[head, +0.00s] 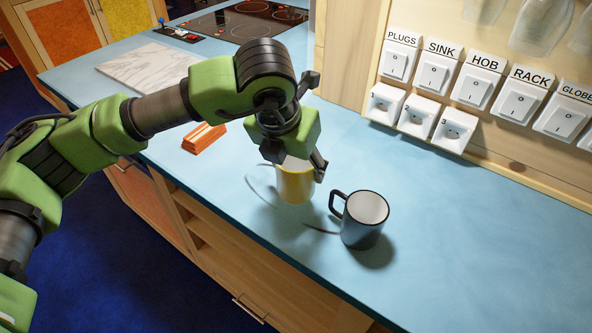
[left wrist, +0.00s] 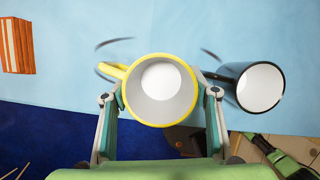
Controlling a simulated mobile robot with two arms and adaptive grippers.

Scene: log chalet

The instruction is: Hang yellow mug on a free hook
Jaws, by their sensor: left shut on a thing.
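The yellow mug (head: 297,188) is upright over the blue counter near its front edge. In the left wrist view the mug (left wrist: 160,90) shows from above, with a yellow rim, a pale inside and its handle to the left. My left gripper (head: 295,165) is shut on the mug, one finger on each side of it. I cannot tell surely whether the mug's base touches the counter. No hook shows clearly in either view. My right gripper is not in view.
A dark mug (head: 365,219) stands close to the right of the yellow mug, its handle towards it. An orange striped block (head: 204,138) lies to the left. Labelled switches and sockets (head: 434,76) line the wall behind. The counter at right is clear.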

